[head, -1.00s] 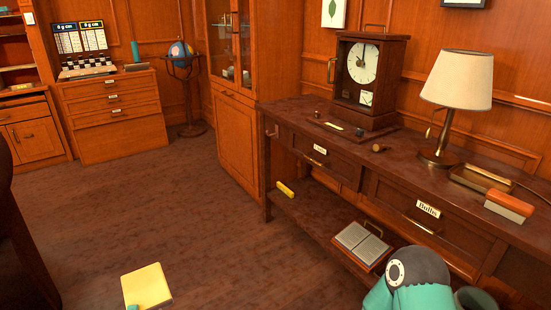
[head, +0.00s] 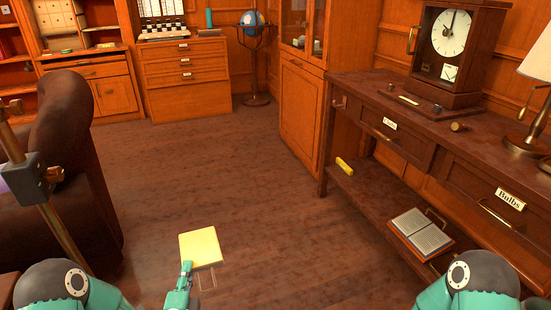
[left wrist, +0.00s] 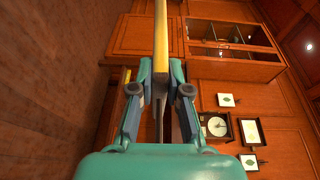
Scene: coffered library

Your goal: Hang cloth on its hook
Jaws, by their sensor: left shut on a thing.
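The cloth (head: 200,247) is a flat pale yellow square at the lower middle of the head view. My left gripper (head: 187,272) is shut on its near edge and holds it out in front of me. In the left wrist view the cloth (left wrist: 161,40) shows edge-on as a narrow yellow strip between the fingers (left wrist: 160,85). A small hook-like fitting (head: 338,104) sticks out from the left end of the dark console table; it is too small to make out clearly. My right arm shows at the lower right, but its gripper is out of the picture.
The dark console table (head: 375,90) runs along the right, with a clock (head: 452,50) and lamp (head: 527,130) on top. A book (head: 420,233) and yellow object (head: 344,165) lie on its shelf. A dark armchair (head: 75,150) stands left. The middle floor is clear.

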